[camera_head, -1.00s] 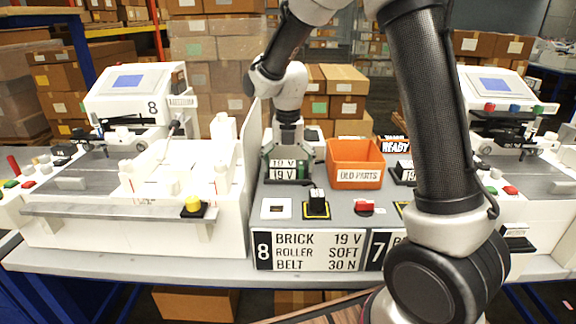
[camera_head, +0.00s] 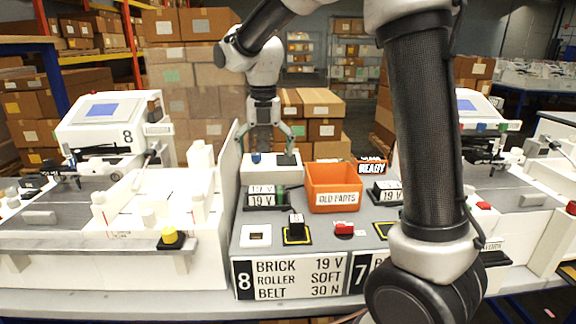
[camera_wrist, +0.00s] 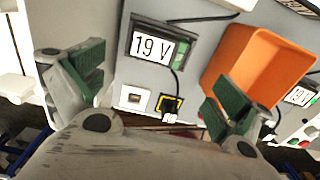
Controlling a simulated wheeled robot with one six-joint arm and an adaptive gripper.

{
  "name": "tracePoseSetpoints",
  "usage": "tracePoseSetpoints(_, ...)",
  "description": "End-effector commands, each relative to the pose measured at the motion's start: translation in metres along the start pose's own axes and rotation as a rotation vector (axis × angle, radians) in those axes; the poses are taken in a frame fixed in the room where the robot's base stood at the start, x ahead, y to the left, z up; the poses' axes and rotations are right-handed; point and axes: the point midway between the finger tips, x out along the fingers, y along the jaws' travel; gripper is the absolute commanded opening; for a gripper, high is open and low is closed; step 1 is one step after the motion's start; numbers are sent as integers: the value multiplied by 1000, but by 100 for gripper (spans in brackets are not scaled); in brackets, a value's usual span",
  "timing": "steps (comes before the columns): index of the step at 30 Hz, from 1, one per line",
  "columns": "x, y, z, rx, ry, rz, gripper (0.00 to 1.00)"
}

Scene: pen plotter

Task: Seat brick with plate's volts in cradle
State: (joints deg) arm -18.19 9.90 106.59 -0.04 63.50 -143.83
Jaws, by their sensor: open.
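The plate (camera_head: 300,277) of station 8 reads BRICK 19 V, ROLLER SOFT, BELT 30 N. A dark brick (camera_wrist: 166,28) with a white 19 V label lies in a black cradle on the grey panel; the cradle's front (camera_head: 262,209) also reads 19 V. A green spot shows at the brick's right end. A black cable runs from there towards a yellow-edged black socket in the wrist view (camera_wrist: 171,104). My gripper (camera_head: 268,143) is open and empty, above the cradle and apart from the brick. Whether the brick is fully down cannot be told.
An orange OLD PARTS bin (camera_head: 333,190) stands right of the cradle. Another 19 V cradle (camera_head: 388,192) is beyond it, below a READY sign (camera_head: 371,168). A white wall (camera_head: 228,185) borders the left.

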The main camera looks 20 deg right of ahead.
Motion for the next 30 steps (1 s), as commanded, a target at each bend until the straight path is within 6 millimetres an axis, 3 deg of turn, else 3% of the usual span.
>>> tracePoseSetpoints(5, -6, -7, -3, 57, -6, 5, 100)
tracePoseSetpoints(8, -18, -27, -14, 244, -28, 25, 100)
tracePoseSetpoints(15, -52, -112, -76, 1122, -80, 145, 100)
tracePoseSetpoints(21, -54, -173, -139, 1904, -60, 298, 100)
tracePoseSetpoints(27, -39, -211, -187, 2509, 21, 451, 100)
tracePoseSetpoints(30, -33, -219, -200, 2681, 59, 500, 100)
